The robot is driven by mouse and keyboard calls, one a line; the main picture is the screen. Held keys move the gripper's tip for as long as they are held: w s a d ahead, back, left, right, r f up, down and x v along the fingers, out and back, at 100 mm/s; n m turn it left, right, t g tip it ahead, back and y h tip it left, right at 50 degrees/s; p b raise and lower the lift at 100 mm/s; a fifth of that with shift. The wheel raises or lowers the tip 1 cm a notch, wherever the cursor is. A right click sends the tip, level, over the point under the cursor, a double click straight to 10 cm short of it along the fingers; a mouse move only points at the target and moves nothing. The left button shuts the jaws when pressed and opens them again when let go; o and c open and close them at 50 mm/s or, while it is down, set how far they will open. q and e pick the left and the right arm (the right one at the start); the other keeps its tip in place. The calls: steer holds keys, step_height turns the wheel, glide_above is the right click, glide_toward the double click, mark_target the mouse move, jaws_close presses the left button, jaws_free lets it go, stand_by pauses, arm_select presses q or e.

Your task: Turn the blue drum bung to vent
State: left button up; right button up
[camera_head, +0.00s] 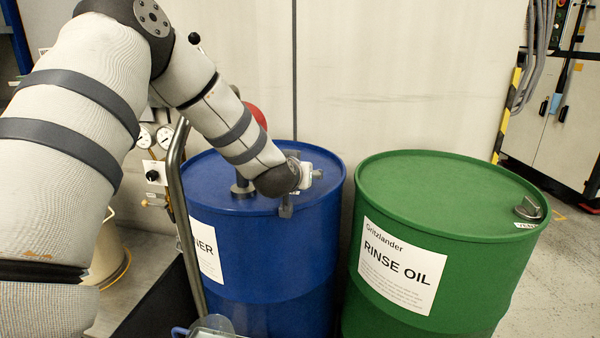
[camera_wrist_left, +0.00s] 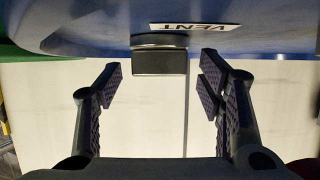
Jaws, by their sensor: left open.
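The blue drum (camera_head: 262,245) stands upright at centre, with a label ending "NER". My left gripper (camera_head: 303,181) is over its lid near the right rim. In the left wrist view the gripper (camera_wrist_left: 161,74) is open, with one finger on each side of the dark, block-shaped bung handle (camera_wrist_left: 160,61). Gaps show between the handle and both fingers. The handle projects from the blue lid, beside a white VENT label (camera_wrist_left: 195,26). In the head view my gripper largely hides the bung. My right gripper is in neither view.
A green RINSE OIL drum (camera_head: 440,180) stands close on the right, with its own grey bung (camera_head: 528,208). A bent metal pipe (camera_head: 182,215) and gauges (camera_head: 155,136) are left of the blue drum. A pale wall (camera_head: 400,70) is behind.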

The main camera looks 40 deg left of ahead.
arm_select(q)
steer(key=c, duration=1.2)
steer(key=shift+o, duration=0.2)
